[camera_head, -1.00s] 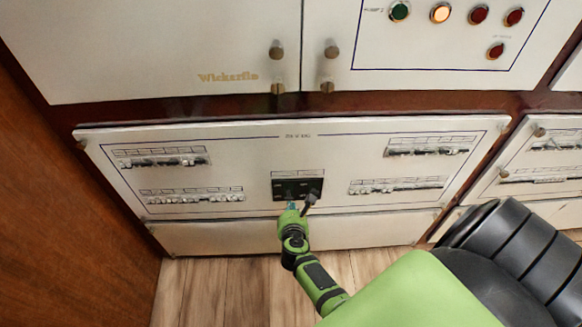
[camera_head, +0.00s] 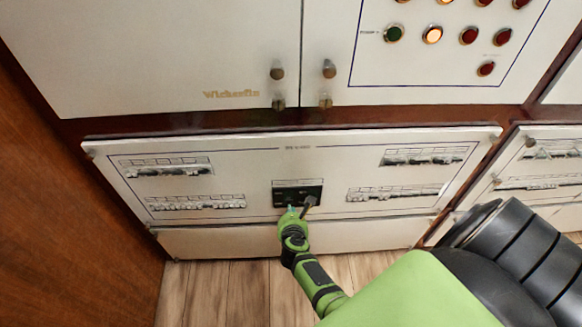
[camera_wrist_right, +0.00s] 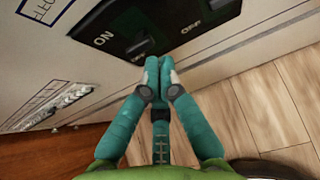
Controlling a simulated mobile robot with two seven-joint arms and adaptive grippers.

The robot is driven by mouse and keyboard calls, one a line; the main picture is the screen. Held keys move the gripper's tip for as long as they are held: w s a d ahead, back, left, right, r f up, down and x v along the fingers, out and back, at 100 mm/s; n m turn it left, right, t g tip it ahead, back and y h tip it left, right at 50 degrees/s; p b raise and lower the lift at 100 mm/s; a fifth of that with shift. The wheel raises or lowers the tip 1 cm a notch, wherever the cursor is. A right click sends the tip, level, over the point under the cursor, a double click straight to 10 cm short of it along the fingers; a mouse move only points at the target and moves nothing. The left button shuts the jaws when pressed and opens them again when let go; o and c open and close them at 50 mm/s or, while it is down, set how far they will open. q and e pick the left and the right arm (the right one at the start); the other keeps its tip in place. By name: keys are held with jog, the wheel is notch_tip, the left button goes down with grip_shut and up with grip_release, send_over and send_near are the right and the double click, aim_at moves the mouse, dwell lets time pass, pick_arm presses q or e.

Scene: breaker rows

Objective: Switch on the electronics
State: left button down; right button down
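A black switch panel (camera_head: 284,186) sits in the middle of the low white breaker board (camera_head: 250,165) in the head view. It also shows at the top of the right wrist view (camera_wrist_right: 120,15), with ON and OFF lettering. One dark switch lever (camera_head: 311,201) sticks out at its right side. In the wrist view a dark lever (camera_wrist_right: 138,48) is just left of my fingertips. My right gripper (camera_head: 291,211) is at the panel's lower edge. Its teal fingers (camera_wrist_right: 158,66) meet at the tips, with nothing visible between them. I cannot tell whether they touch a lever. My left gripper is out of view.
Rows of small breakers (camera_head: 195,202) line both sides of the board. Above are white cabinet doors with knobs (camera_head: 277,72) and indicator lamps, one glowing orange (camera_head: 432,35). A wooden wall (camera_head: 60,230) stands at left. Wooden floor (camera_head: 225,290) is clear below.

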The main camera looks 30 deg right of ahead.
notch_tip(320, 180, up, 10)
dwell(0.9)
dwell(0.5)
jog(key=s+a+f+n+t+y+p, duration=0.15)
jog(key=s+a+f+n, duration=0.25)
jog(key=f+n, duration=0.55)
jog(key=s+a+f+n+y, duration=0.3)
jog(key=s+a+f+n, duration=0.1)
jog(key=n, duration=1)
jog(key=s+a+f+n+g+y, duration=0.3)
jog(key=s+f+n+g, duration=0.2)
jog(key=s+f+n, duration=0.8)
jog(key=s+d+f+n+g+h, duration=0.1)
jog(key=s+n, duration=0.3)
jog(key=s, duration=0.5)
jog(key=s+d+f+n+g+p, duration=0.1)
jog(key=s+n+g, duration=0.3)
jog(key=s, duration=0.5)
jog(key=shift+s+d+f+h, duration=0.25)
jog(key=shift+d+f+h, duration=0.1)
jog(key=shift+d, duration=0.55)
